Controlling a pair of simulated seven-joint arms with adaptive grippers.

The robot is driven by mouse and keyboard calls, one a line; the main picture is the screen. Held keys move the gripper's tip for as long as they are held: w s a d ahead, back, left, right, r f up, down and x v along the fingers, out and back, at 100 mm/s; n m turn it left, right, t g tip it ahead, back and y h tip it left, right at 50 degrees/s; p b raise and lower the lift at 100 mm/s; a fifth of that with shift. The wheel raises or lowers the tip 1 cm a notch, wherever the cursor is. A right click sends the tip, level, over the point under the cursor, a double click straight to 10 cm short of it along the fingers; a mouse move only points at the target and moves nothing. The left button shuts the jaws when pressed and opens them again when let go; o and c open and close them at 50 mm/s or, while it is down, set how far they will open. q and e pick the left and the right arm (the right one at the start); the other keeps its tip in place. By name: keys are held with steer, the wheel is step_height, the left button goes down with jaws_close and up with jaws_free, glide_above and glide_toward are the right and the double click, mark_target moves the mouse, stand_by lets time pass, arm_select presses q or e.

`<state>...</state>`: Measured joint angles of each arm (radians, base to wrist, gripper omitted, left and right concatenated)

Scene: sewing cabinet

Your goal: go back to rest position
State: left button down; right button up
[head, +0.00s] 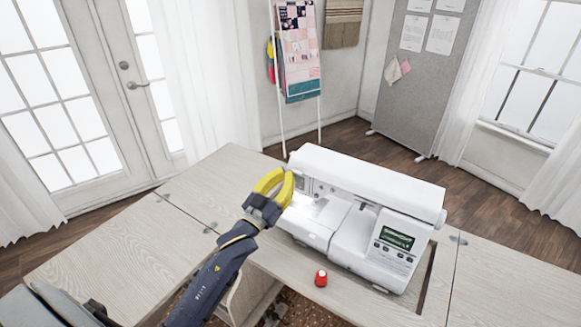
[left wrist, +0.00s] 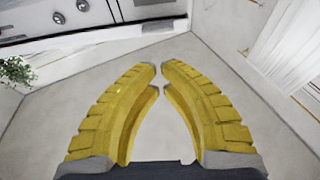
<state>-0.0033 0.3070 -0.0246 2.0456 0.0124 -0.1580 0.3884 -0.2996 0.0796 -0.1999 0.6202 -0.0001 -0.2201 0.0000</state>
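My left gripper (head: 282,176) has yellow fingers and hangs over the cabinet top, in front of the left end of the white sewing machine (head: 368,188) as seen in the head view. Its fingers also show in the left wrist view (left wrist: 159,70). Their tips are drawn almost together, with a thin gap and nothing held between them. My left arm reaches in from the bottom left. My right gripper is not in either view.
The sewing machine stands on the pale wooden cabinet (head: 500,290). The left leaf of the cabinet (head: 130,240) is clear. A plant (left wrist: 15,72) shows in the left wrist view.

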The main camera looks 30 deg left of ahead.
arm_select(q)
steer(key=s+f+m+g+y, duration=0.35)
steer(key=s+f+g, duration=0.45)
steer(key=s+f, duration=0.95)
steer(key=s+a+f+m+g+y, duration=0.1)
steer(key=s+f+g+y, duration=0.15)
steer(key=s, duration=0.45)
steer(key=s+a+f+m+g+y, duration=0.1)
steer(key=s+f+g, duration=0.3)
steer(key=s, duration=0.4)
steer(key=s+d+f+g+h, duration=0.1)
steer(key=s+d+f+h, duration=0.15)
steer(key=f, duration=1.45)
steer(key=s+d+f+g+h, duration=0.15)
steer(key=d+f, duration=0.25)
steer(key=f, duration=1.2)
steer(key=s+f+n+g, duration=0.3)
steer(key=s+f, duration=1.6)
steer(key=s, duration=0.1)
steer(key=shift+a, duration=0.2)
